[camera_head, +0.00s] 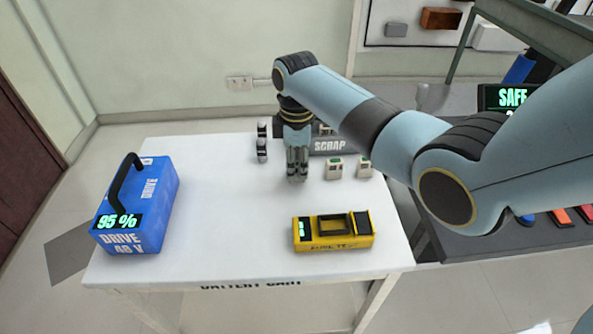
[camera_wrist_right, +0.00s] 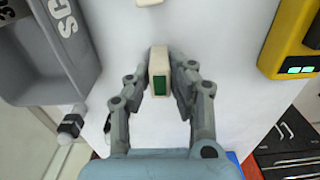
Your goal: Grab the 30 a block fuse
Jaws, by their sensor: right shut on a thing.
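My right gripper (camera_head: 297,172) is low over the white cart top, pointing down. In the right wrist view its fingers (camera_wrist_right: 160,85) are shut on a cream block fuse (camera_wrist_right: 154,56) with a dark green face. No rating can be read on it, so I cannot tell whether it is the 30 A one. In the head view the fingers hide it. Two other cream block fuses with green marks stand to the right of the gripper, a near one (camera_head: 333,169) and a farther-right one (camera_head: 364,168). My left gripper is not in view.
A grey SCRAP bin (camera_head: 329,146) stands behind the fuses. Small black-and-white cylinders (camera_head: 262,152) stand left of the gripper. A yellow tester (camera_head: 333,246) lies at the cart's front right. A blue drive battery (camera_head: 160,205) stands at the left. The cart's middle is clear.

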